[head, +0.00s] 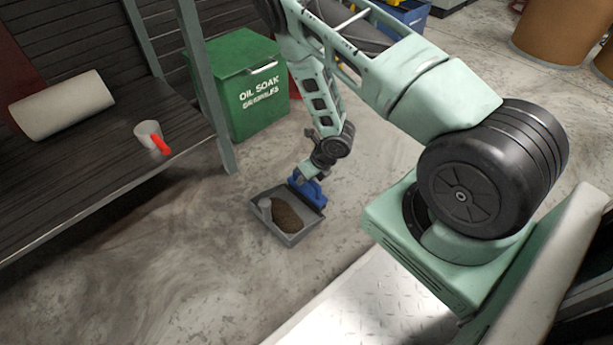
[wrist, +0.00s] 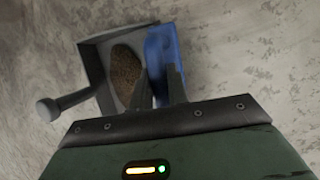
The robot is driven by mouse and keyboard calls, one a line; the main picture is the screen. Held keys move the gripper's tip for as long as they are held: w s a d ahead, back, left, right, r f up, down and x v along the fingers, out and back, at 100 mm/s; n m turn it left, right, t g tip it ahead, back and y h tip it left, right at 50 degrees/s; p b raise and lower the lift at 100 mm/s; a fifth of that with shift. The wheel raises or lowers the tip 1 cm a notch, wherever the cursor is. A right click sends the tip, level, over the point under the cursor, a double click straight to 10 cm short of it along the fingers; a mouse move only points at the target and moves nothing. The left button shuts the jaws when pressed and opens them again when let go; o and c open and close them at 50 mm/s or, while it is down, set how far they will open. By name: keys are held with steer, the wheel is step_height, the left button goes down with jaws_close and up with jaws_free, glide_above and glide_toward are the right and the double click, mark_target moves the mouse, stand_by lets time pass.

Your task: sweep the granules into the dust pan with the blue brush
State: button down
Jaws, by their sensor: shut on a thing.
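The grey dust pan (head: 290,238) lies on the concrete floor, and it also shows in the wrist view (wrist: 93,62) with its handle toward the lower left. A pile of brown granules (head: 287,219) lies in the pan; it shows in the wrist view too (wrist: 126,72). The blue brush (head: 311,190) stands at the pan's right edge, close against it; I cannot tell if they touch. It shows in the wrist view (wrist: 160,45). My gripper (wrist: 160,88) is shut on the brush, above the floor beside the pan. Its fingers hide part of the brush.
A green oil soak bin (head: 250,85) stands behind the pan. A dark slatted bench (head: 60,180) at left holds a white roll (head: 62,104) and a scoop with a red handle (head: 150,136). Brown drums (head: 560,30) stand at the far right. The floor left of the pan is clear.

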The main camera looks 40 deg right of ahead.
step_height(320, 180, up, 8)
steer(key=d+p, duration=0.2)
steer(key=p, duration=0.5)
steer(key=shift+w, duration=0.1)
